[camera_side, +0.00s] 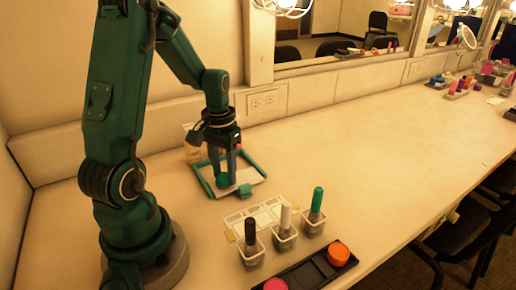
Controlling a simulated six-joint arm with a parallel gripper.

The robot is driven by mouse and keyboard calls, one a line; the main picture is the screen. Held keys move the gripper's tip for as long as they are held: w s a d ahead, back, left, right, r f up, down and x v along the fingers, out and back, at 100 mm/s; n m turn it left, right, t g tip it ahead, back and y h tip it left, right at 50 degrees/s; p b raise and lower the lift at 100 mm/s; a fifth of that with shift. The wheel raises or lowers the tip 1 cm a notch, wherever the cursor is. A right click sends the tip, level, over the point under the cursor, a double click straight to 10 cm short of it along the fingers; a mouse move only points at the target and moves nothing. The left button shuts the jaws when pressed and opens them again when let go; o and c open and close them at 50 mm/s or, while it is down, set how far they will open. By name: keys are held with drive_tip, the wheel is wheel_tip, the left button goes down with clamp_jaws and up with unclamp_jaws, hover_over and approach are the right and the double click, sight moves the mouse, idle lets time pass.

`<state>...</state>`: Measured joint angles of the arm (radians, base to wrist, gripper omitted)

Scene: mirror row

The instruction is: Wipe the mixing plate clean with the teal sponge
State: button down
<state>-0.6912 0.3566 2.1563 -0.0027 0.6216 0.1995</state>
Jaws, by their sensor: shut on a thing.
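The mixing plate (246,175) looks like a pale flat plate in a teal-rimmed frame, lying on the counter below my arm. My gripper (226,177) points down over the plate's left-middle part. Its jaws are shut on a small teal piece, which I take to be the teal sponge (224,182). The sponge is low at the plate's surface; whether it touches cannot be told. The fingers hide part of the plate, and any marks on it are too small to make out.
A printed card (262,213) lies in front. Three cups hold black-, white- and green-topped tools (316,205). A dark tray (310,270) holds an orange pot (339,254).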

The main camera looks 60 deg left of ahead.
sight(240, 179)
drive_tip(key=shift+s+d+f, duration=0.1)
drive_tip(key=shift+s+d, duration=0.05)
drive_tip(key=shift+s, duration=0.4)
drive_tip(key=shift+w+r, duration=0.2)
drive_tip(key=shift+w, duration=2.65)
drive_tip(key=shift+w+f, duration=0.1)
drive_tip(key=shift+w, duration=1.2)
drive_tip(key=shift+s+f, duration=0.2)
drive_tip(key=shift+s, duration=1.35)
drive_tip(key=shift+s+a+r, duration=0.1)
drive_tip(key=shift+s+a, duration=0.1)
drive_tip(key=shift+s, duration=1.15)
drive_tip(key=shift+s+a+r, duration=0.1)
drive_tip(key=shift+s+a, duration=0.1)
drive_tip(key=shift+s, duration=1.1)
